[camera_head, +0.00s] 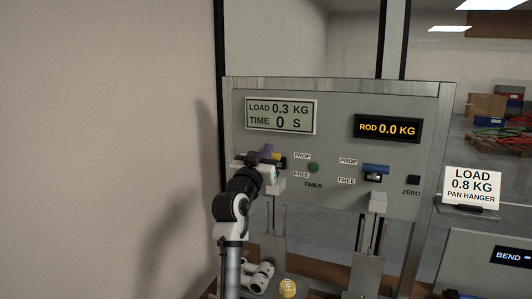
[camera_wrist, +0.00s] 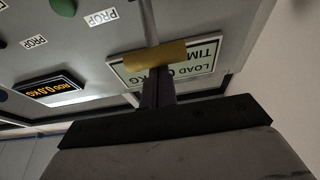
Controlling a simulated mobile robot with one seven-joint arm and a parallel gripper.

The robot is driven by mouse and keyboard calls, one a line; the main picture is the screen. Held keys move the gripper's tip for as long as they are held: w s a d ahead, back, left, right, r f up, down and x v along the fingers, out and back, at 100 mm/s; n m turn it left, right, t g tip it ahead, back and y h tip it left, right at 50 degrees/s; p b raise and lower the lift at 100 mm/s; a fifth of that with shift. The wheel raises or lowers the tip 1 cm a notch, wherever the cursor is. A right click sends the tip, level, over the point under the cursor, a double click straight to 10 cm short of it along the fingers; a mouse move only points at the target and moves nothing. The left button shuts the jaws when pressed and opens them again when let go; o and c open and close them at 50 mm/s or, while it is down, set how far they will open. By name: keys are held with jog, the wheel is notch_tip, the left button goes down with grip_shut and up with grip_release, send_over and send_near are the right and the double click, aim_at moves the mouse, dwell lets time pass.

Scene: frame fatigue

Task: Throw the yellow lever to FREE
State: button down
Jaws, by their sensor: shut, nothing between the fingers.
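The yellow lever (camera_head: 278,156) is on the left of the grey panel, level with its PROP label (camera_head: 302,155) and above its FREE label (camera_head: 301,174). In the wrist view its yellow bar (camera_wrist: 155,55) crosses a grey rod, in front of the LOAD/TIME display. My gripper (camera_head: 266,151), with purple fingers, is just left of the lever in the head view. The fingers (camera_wrist: 157,82) are shut and empty, their tips right at the bar's edge in the wrist view. I cannot tell whether they touch it. My arm hides part of the panel below the lever.
A blue lever (camera_head: 375,168) with its own PROP and FREE labels stands to the right. A yellow weight (camera_head: 288,288) stands below. A wall is on the left.

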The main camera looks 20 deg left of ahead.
jog(key=shift+s+f+b, duration=0.1)
jog(key=shift+f+b, duration=0.3)
jog(key=shift+b, duration=0.6)
jog(key=shift+s+f+t+b, duration=0.2)
jog(key=shift+f+t+b, duration=0.3)
jog(key=shift+b, duration=1.05)
notch_tip(320, 180, down, 8)
jog(key=s+t+b, duration=0.1)
jog(key=t+b, duration=0.2)
jog(key=b, duration=1.7)
jog(key=shift+r, duration=0.15)
